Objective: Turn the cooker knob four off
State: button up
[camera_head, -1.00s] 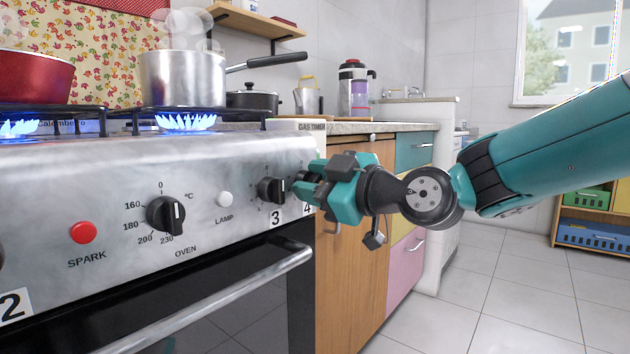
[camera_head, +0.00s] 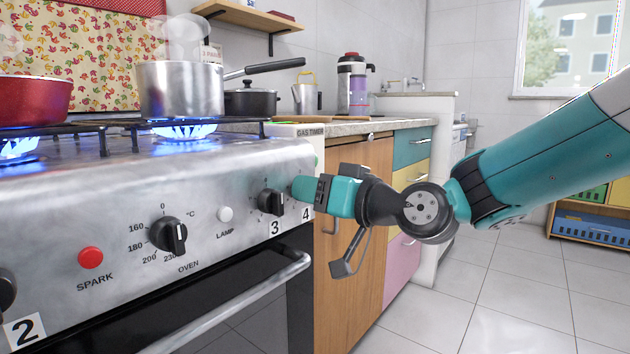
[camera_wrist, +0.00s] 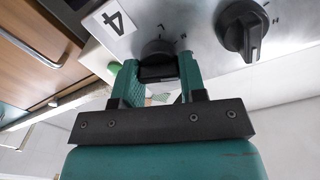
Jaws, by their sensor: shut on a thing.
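Cooker knob four (camera_wrist: 158,52) is a dark round knob beside the label "4" (camera_wrist: 112,20) in the wrist view. My teal gripper (camera_head: 297,187) is at the right end of the cooker's front panel. Its two fingers (camera_wrist: 158,75) stand on either side of knob four and are shut on it. In the head view the knob is hidden behind the fingers, just above its label. The knob's exact pointer setting is hard to read.
Knob three (camera_head: 271,202) sits close to the left of my gripper. The oven handle (camera_head: 240,300) juts out below. A steaming pot (camera_head: 180,90) and a red pot (camera_head: 35,101) stand over blue flames. Clear floor lies to the right.

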jog(key=m+p, duration=0.2)
jog(key=m, duration=0.1)
jog(key=shift+m, duration=0.4)
jog(key=m+p, duration=0.2)
jog(key=m, duration=0.1)
jog(key=shift+f+m+p, duration=0.1)
jog(key=shift+m+p, duration=0.2)
jog(key=shift+p, duration=0.1)
jog(key=m+p, duration=0.3)
jog(key=m, duration=0.1)
jog(key=shift+f+m+p, duration=0.2)
jog(key=shift+m+p, duration=0.85)
jog(key=shift+m, duration=0.45)
jog(key=o, duration=0.9)
